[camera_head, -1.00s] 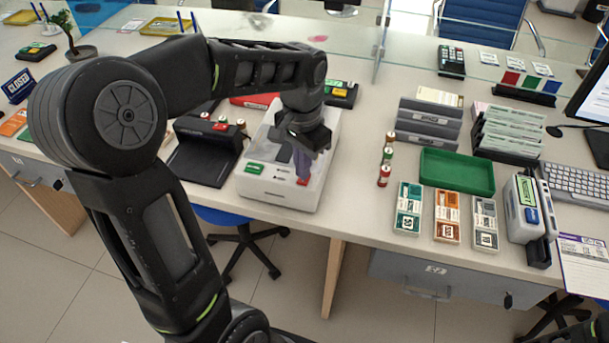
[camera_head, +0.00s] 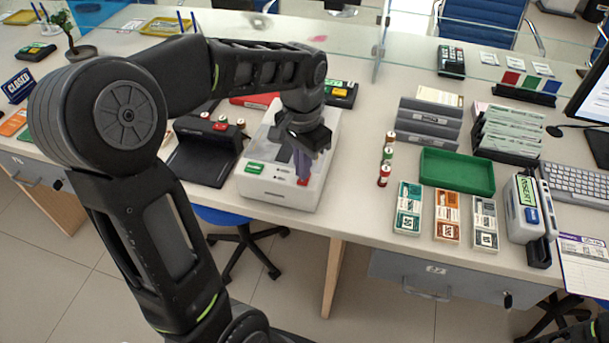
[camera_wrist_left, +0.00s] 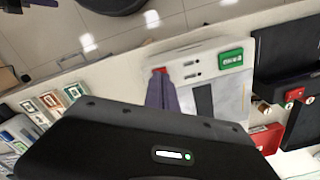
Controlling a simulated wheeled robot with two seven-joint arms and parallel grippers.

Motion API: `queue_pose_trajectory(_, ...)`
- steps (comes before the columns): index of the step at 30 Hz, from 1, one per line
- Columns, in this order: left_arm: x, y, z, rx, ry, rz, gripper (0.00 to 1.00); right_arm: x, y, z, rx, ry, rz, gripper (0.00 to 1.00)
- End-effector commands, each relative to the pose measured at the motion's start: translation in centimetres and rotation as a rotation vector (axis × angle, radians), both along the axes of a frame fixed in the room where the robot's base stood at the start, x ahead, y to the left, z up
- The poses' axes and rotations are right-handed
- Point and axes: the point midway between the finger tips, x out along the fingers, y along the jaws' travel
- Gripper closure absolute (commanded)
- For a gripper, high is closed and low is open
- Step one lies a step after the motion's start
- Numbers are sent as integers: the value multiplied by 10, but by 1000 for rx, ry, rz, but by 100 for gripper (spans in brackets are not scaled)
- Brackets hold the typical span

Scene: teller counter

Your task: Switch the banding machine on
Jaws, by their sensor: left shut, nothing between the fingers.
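The green panel (camera_wrist_left: 231,58) is in clear view there.
To the right are coloured rolls (camera_head: 384,172), a green tray (camera_head: 457,171), banknote bundles (camera_head: 408,208) and a white-and-blue device (camera_head: 521,208). A glass screen (camera_head: 410,45) runs along the back.

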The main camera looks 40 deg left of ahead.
Motion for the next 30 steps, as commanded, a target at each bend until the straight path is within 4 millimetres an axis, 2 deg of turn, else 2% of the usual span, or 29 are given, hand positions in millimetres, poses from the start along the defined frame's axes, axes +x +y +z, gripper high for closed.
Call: queue_pose_trajectory(30,0,0,-16,0,0,0,100,0,0,-11,0,0,0,100)
